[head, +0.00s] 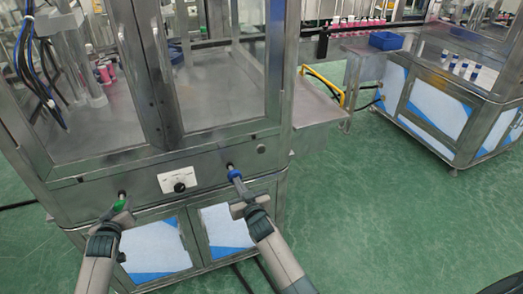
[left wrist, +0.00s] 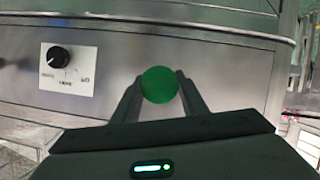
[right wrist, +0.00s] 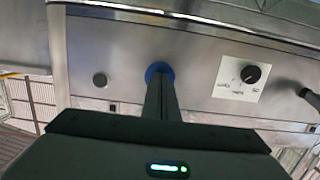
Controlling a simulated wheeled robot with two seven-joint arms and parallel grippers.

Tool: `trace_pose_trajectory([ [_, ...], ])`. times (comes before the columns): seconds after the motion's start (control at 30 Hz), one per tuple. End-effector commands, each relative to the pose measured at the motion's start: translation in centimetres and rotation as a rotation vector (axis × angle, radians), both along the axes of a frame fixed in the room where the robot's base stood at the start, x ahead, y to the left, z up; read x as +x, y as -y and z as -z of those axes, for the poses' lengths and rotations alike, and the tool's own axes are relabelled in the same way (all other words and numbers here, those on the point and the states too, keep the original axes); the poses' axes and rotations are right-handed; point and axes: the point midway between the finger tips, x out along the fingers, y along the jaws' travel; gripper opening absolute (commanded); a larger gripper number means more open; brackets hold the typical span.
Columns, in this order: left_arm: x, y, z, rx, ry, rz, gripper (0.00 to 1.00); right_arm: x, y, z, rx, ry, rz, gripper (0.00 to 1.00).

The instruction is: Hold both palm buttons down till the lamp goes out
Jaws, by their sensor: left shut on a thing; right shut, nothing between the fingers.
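The green palm button (head: 119,205) is on the left of the machine's front panel. My left gripper (head: 113,216) is shut on it; in the left wrist view the round green head (left wrist: 159,84) sits between the two fingers. The blue palm button (head: 234,173) is on the right of the panel. My right gripper (head: 240,186) is shut with nothing between its fingers, its tips at the blue button (right wrist: 158,68) and covering part of it. How far either button is pressed in cannot be told. No lit lamp can be made out.
A white plate with a black knob (head: 180,186) sits between the buttons. A small grey round fitting (head: 261,149) is right of the blue button. A glazed steel cabinet rises above. Another steel machine (head: 440,110) stands at the right, with clear green floor (head: 400,220) before it.

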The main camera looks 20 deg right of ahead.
Motion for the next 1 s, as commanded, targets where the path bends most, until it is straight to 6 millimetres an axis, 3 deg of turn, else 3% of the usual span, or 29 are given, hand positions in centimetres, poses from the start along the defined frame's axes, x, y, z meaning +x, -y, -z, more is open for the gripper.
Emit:
trace_pose_trajectory([
  [0.03,0.5,0.0,-1.2,-0.003,0.021,0.001,0.17,0.4,0.0,-0.9,0.000,0.015,-0.001,0.00],
  [0.7,0.4,0.0,-0.8,-0.002,0.014,0.000,0.17,-4.4,0.0,-0.3,0.001,0.005,-0.001,0.00],
  [1.0,0.3,0.0,-0.6,0.000,0.011,0.000,0.17,-4.8,0.0,-0.3,0.000,0.005,0.000,0.00],
])
